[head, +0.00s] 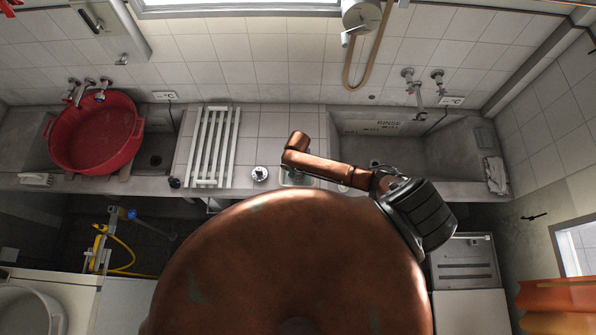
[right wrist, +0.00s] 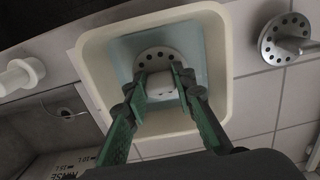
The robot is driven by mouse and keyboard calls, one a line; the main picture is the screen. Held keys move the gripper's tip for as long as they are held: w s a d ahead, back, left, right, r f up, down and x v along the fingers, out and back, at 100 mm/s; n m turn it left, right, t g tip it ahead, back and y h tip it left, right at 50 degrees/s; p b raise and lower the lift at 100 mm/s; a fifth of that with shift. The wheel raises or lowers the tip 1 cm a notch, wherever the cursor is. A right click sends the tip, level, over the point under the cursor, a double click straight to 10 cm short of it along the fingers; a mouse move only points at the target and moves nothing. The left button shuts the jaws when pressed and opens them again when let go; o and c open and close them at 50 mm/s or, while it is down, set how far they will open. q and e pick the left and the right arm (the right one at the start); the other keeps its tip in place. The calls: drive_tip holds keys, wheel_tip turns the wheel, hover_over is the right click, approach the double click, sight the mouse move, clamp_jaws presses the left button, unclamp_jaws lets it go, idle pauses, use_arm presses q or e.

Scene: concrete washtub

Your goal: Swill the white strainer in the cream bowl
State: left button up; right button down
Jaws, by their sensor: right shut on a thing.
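The cream bowl (right wrist: 91,75) is square with rounded corners and holds pale blue water; it fills the middle of the right wrist view. In the head view, a small part of the bowl (head: 297,182) shows at the ledge's front, mostly hidden by my right arm. The white strainer (right wrist: 154,56), a round disc with holes and a stub, is inside the bowl's outline. My right gripper (right wrist: 158,83) is shut on its stub, green fingers on either side. How deep the strainer sits is hard to tell. My left gripper is out of view.
A metal strainer (right wrist: 283,40) stands beside the bowl on the tiles; a white plug-like piece (right wrist: 21,76) lies on the other side. A slatted white rack (head: 211,147) and red tub (head: 96,132) are to the left; the rinse basin (head: 395,150) is to the right.

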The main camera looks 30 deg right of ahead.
drive_tip(key=shift+w+d, duration=0.15)
drive_tip(key=shift+w, duration=0.1)
drive_tip(key=shift+r, duration=4.9)
